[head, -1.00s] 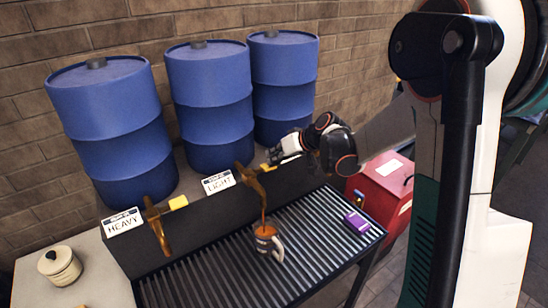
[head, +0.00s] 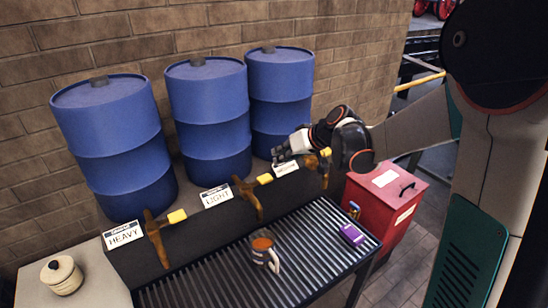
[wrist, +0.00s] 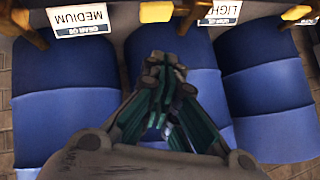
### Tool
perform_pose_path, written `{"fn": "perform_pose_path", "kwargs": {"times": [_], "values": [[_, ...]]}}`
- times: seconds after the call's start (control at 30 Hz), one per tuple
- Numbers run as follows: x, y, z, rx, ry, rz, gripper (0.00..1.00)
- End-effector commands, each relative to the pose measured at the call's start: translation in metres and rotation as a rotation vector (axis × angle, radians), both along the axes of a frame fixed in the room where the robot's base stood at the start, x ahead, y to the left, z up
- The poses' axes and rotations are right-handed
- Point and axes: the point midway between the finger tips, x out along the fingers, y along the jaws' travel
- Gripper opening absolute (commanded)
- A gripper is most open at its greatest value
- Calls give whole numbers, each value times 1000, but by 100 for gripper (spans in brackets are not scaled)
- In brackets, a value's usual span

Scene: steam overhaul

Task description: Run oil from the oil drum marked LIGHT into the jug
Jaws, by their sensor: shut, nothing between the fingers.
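The LIGHT sign (head: 216,196) stands in front of the middle blue drum (head: 212,125). Its brown tap (head: 249,200) has a yellow handle (head: 264,179), and no oil stream shows below its spout. The jug (head: 264,253) stands upright on the slatted tray below this tap, with orange-brown oil inside and its handle to the right. My gripper (head: 281,155) is shut and empty, above and to the right of the yellow handle, apart from it. In the wrist view its fingers (wrist: 165,72) point toward the drums; the LIGHT sign (wrist: 222,12) is partly cut off.
The HEAVY sign (head: 124,235) and its tap (head: 156,238) are at left. The MEDIUM sign (wrist: 80,21) is beside the LIGHT one. A red box (head: 385,212) stands right; a lidded pot (head: 61,275) stands left.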

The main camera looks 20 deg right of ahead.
Motion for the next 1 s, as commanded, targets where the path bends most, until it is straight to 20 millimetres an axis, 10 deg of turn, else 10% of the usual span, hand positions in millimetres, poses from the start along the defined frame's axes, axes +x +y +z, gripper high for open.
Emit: {"fn": "perform_pose_path", "kwargs": {"times": [1.0], "values": [[-43, 5, 19, -36, 30, 11, 0]]}}
